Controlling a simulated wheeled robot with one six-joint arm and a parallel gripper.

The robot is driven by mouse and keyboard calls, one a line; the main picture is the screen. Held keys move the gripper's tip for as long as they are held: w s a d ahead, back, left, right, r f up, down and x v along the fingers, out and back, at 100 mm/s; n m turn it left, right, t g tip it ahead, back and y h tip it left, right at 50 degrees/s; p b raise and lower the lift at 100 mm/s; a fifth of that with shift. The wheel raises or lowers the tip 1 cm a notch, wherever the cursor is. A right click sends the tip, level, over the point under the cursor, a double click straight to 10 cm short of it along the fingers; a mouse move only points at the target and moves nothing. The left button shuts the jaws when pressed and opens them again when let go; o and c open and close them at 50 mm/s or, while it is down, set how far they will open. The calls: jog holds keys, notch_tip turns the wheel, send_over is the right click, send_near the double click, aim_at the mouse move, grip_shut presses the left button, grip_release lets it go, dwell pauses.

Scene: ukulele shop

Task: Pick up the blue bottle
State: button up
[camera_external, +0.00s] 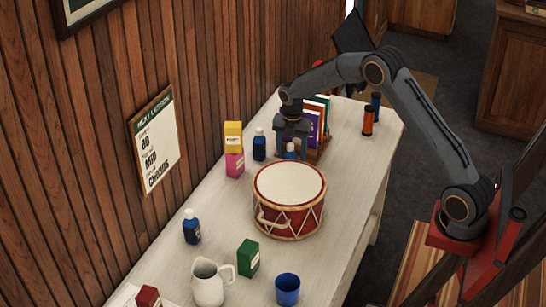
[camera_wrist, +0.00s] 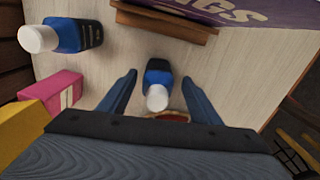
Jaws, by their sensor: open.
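A blue bottle with a white cap (camera_wrist: 157,76) stands between the two spread fingers of my gripper (camera_wrist: 160,78) in the wrist view, with a visible gap on each side. In the external view my gripper (camera_external: 291,155) points down over this blue bottle (camera_external: 290,154), whose lower part is hidden behind the drum. My gripper is open and holds nothing. A second blue bottle with a white cap (camera_external: 259,146) stands just left, also in the wrist view (camera_wrist: 78,36). A third blue bottle (camera_external: 191,229) stands near the wall at lower left.
A red drum (camera_external: 290,211) stands directly in front of the gripper. A rack of books (camera_external: 318,128) is close behind it. Yellow (camera_external: 233,131) and pink (camera_external: 234,165) boxes stand left. A pitcher (camera_external: 208,284), green box (camera_external: 248,258) and blue cup (camera_external: 287,289) are nearer.

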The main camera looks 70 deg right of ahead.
jog(key=shift+w+a+f+p, duration=0.1)
jog(key=shift+f+p, duration=0.45)
jog(key=shift+f, duration=0.8)
jog(key=shift+w+a+f+p, duration=0.1)
jog(key=shift+f+p, duration=0.45)
jog(key=shift+f, duration=0.8)
jog(key=c, duration=1.2)
